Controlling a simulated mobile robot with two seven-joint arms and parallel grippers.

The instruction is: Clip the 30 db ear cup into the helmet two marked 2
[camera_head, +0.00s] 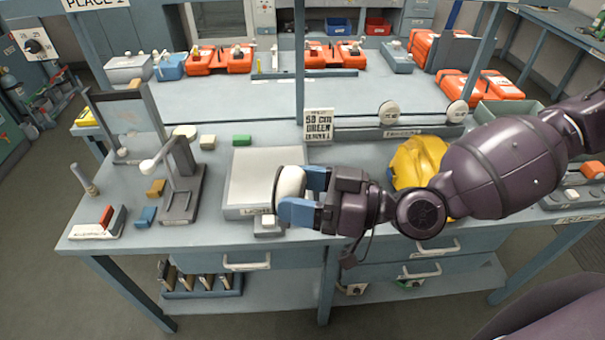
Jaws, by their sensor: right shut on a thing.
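My right gripper (302,194), with blue fingers, is shut on a white rounded ear cup (288,182). It holds the cup over the right edge of a pale flat scale-like box (252,168). Any rating on the held cup cannot be read. A yellow helmet (418,160) sits on the bench to the right, partly hidden behind my right arm; no number shows on it. Two more white ear cups, one on the left (389,112) and one on the right (457,111), stand upright on a labelled rack (410,132) behind the helmet. My left gripper is out of view.
A sign (319,124) stands behind the box. A grey stand (182,185) and several small blocks are on the left of the bench. A grey bin (508,110) is at the right. Orange cases (238,58) line the back bench. Bare bench top lies between the box and the stand.

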